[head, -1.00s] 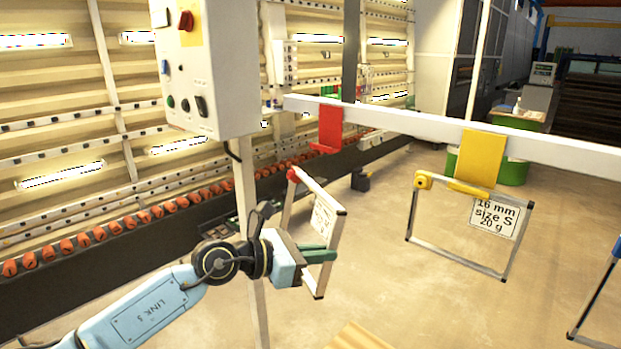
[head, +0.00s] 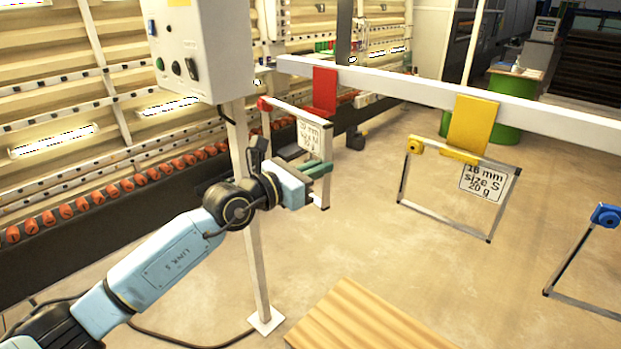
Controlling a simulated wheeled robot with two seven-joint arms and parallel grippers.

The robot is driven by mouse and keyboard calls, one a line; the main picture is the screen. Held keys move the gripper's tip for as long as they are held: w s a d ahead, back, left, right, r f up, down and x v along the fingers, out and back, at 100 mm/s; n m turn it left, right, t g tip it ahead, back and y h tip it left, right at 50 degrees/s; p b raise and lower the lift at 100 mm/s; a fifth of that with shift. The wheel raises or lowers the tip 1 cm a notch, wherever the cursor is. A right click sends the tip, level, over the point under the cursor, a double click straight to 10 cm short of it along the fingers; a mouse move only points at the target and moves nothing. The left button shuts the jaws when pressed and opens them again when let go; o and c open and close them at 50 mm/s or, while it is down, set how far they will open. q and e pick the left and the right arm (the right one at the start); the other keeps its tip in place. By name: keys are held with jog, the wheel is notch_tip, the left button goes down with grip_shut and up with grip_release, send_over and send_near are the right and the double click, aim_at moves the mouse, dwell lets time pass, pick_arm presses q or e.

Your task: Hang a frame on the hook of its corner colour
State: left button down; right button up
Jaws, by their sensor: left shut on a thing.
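My left gripper (head: 319,172) is shut on the right side bar of a grey frame with a red corner (head: 263,104). The frame is upright, turned at an angle, with its label partly readable. The red hook (head: 325,90) hangs from the white rail. The frame's top bar overlaps the hook's lower end in the picture; I cannot tell whether they touch. A frame with a yellow corner (head: 415,146) hangs on the yellow hook (head: 473,125), its label reading 16 mm, size S, 20 g. A frame with a blue corner (head: 606,215) is cut off at the right edge. My right gripper is not in view.
The white rail (head: 400,84) runs across the upper right. A control box (head: 200,50) on a white post (head: 254,240) stands close to my left arm. A wooden surface (head: 365,320) lies at the bottom. Open floor lies below the rail.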

pick_arm(q)
jog(key=w+a+b+x, duration=0.1)
jog(key=b+x, duration=0.8)
jog(key=shift+f, duration=0.25)
dwell(1.1)
jog(key=shift+f, duration=0.8)
dwell(0.4)
jog(key=shift+f+b, duration=0.25)
jog(key=shift+b, duration=0.05)
jog(key=c, duration=1.5)
grip_release()
jog(key=shift+w+d, duration=0.1)
jog(key=shift+r, duration=0.1)
